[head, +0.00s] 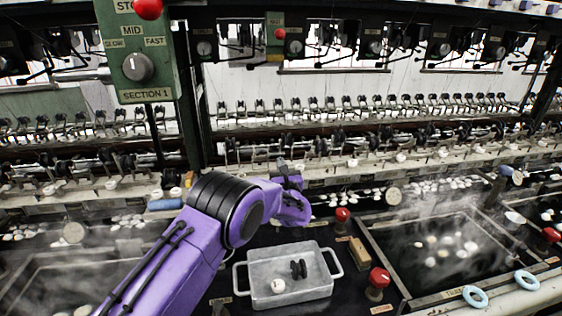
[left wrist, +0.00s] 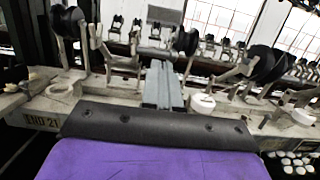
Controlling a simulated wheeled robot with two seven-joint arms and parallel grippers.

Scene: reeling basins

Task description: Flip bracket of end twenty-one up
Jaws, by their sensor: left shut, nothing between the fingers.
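The end 21 label (left wrist: 40,122) is on the pale rail's front edge at the left of the left wrist view. Above it stand a pale ring-shaped eyelet (left wrist: 63,90) and a bracket with a dark round part (left wrist: 68,22). Which bracket belongs to end twenty-one, and whether it is up or down, I cannot tell for certain. My left gripper (left wrist: 163,72) is shut and empty, its grey fingers pointing over the rail, right of the label and among the brackets. In the head view my left gripper (head: 283,163) reaches the rail. My right gripper is out of view.
More brackets with dark discs (left wrist: 265,64) and a white cup (left wrist: 202,103) stand close right of the fingers. Below the arm are a grey tray (head: 262,300), red knobs (head: 379,277) and a steaming basin (head: 385,246). A green control box (head: 135,70) hangs at upper left.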

